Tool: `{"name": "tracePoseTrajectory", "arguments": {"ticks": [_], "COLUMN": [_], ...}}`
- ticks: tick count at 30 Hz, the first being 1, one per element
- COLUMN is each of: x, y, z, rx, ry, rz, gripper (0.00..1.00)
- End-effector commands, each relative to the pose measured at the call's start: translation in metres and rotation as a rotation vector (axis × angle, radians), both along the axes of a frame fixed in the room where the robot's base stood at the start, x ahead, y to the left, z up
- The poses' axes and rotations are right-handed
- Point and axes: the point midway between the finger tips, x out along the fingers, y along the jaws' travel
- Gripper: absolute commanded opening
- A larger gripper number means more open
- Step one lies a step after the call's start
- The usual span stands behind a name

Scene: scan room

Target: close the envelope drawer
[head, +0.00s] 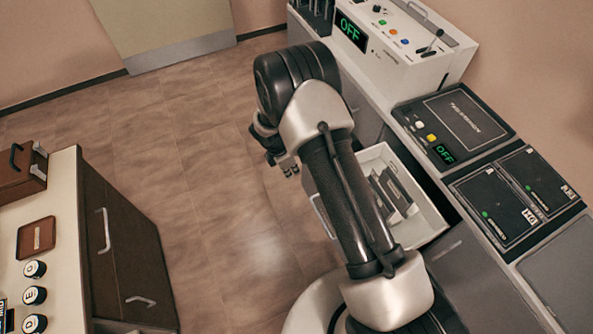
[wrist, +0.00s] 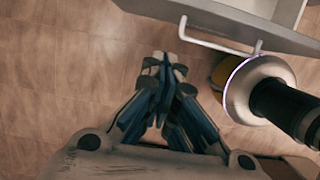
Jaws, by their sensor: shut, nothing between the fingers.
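A pale drawer (head: 432,222) stands pulled out from the console on the right in the head view. Several dark and light flat things lie in it; my arm hides part of it. I cannot read a label that names it the envelope drawer. In the wrist view its front (wrist: 235,12) and white bar handle (wrist: 218,44) show at the top. My gripper (head: 291,170) is in front of the drawer, over the floor. In the wrist view my gripper's fingers (wrist: 165,64) are shut and empty, apart from the handle, to its lower left.
The console carries a box with an OFF display (head: 352,32) and black panels (head: 455,122). A grey front (head: 470,280) is beside the open drawer. A dark-fronted cabinet (head: 125,250) with handles stands at left. The floor (head: 190,150) between is clear.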

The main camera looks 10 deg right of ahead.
Motion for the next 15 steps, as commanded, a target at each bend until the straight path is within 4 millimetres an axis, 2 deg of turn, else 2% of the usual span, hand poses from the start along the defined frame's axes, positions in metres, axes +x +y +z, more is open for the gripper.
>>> {"name": "tracePoseTrajectory", "arguments": {"ticks": [1, 12, 15], "x": [-0.001, 0.005, 0.012], "y": [-0.003, -0.021, -0.038], "z": [-0.013, -0.088, -0.084], "rx": [-0.001, 0.0, 0.001], "ry": [0.003, 0.002, -0.002], "rz": [-0.002, -0.005, -0.009], "gripper": [0.0, 0.0, 0.0]}}
